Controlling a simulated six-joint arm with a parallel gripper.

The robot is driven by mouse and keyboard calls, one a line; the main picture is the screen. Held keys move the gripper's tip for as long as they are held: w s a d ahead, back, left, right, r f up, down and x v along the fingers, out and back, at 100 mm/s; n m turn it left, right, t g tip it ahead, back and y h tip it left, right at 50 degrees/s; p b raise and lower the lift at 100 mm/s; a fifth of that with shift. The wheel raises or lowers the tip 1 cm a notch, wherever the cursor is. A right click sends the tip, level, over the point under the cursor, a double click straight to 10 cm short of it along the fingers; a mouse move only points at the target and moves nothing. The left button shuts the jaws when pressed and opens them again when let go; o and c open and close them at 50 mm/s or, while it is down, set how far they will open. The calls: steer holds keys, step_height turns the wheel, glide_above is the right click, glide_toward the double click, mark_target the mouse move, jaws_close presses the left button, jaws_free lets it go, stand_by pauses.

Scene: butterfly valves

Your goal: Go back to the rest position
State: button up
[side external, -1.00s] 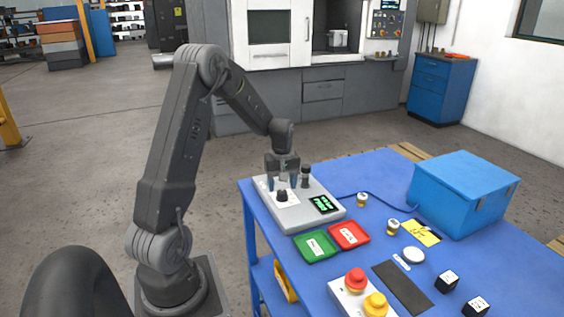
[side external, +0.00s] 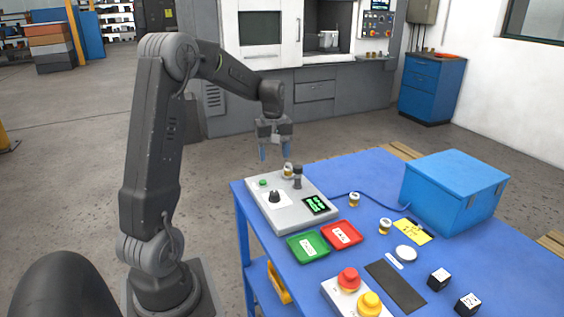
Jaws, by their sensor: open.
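My gripper (side external: 275,153) hangs in the air above the back edge of the grey test box, with its blue fingertips apart and nothing between them. The grey test box (side external: 292,214) stands on the blue table (side external: 375,170). On its top are a black knob, a green button, a dark upright post and a lit green display (side external: 316,205). A small pale and brass-coloured valve (side external: 288,169) sits on the box beside the dark post (side external: 297,178), below my gripper.
A green tray (side external: 308,246) and a red tray (side external: 342,235) lie in front of the box. Two more small valves (side external: 354,199) (side external: 385,226) stand to the right. A blue case (side external: 455,190), red and yellow buttons (side external: 348,280) and black cubes (side external: 438,279) are also on the table.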

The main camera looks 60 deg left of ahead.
steer(key=s+d+r+m+t+y, duration=0.1)
steer(key=s+d+r+m+t, duration=0.25)
steer(key=d, duration=0.85)
steer(key=s+d+r+m, duration=0.3)
steer(key=d+r+m, duration=0.3)
steer(key=d, duration=0.5)
steer(key=s+d+f+m+t+h, duration=0.1)
steer(key=s+d+f+m+t, duration=0.1)
steer(key=s+d+m, duration=0.4)
steer(key=shift+s+d, duration=0.4)
steer(key=shift+s, duration=0.3)
steer(key=shift+o, duration=0.2)
steer(key=shift+r, duration=0.1)
